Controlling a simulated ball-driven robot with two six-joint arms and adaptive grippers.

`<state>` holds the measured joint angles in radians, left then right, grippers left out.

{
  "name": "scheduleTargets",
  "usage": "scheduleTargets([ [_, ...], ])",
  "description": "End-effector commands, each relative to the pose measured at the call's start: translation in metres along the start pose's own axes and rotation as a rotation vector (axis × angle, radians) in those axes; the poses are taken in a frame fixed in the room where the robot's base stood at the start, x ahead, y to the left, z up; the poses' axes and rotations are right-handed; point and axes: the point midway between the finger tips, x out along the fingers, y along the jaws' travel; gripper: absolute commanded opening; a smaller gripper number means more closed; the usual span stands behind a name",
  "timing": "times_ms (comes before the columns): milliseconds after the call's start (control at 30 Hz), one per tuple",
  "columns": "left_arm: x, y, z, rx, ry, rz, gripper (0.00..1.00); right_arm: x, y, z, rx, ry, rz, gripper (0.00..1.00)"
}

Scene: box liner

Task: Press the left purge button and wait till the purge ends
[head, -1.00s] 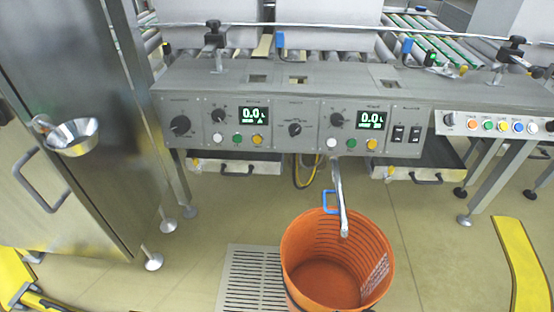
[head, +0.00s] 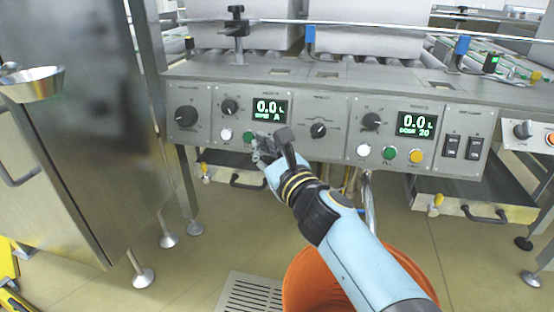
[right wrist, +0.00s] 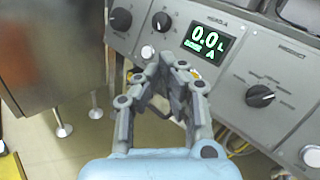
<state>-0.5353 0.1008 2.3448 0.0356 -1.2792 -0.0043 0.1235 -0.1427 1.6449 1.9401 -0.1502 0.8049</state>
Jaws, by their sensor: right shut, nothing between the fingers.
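The left control section has a display (head: 269,110) reading 0.0 L, which also shows in the right wrist view (right wrist: 206,41). Below it sit a white button (head: 226,135) and a green button (head: 248,136); the yellow button to their right is hidden behind my right gripper. My right gripper (head: 265,148) is shut and empty, in front of the panel just below the display. In the right wrist view its fingers (right wrist: 178,75) cover most of the button row, and the white button (right wrist: 147,51) stays visible. I cannot tell whether it touches a button. My left gripper is out of view.
The right section has its own display (head: 417,123) and white, green and yellow (head: 416,156) buttons. An orange bucket (head: 300,285) stands under the spout, partly behind my right arm. A steel cabinet (head: 70,130) stands at the left.

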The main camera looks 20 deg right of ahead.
Motion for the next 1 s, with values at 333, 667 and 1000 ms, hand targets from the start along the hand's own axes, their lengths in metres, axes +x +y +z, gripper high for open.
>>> scheduleTargets([
  [333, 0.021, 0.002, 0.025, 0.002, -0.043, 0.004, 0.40, 0.015, 0.004, -0.008, 0.004, -0.024, -0.008, 0.00],
  [667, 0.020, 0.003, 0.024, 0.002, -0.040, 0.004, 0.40, 0.017, 0.003, -0.011, 0.002, -0.023, -0.007, 0.00],
  [1000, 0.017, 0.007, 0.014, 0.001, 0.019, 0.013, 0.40, 0.045, -0.017, -0.034, 0.001, -0.020, -0.005, 0.00],
])
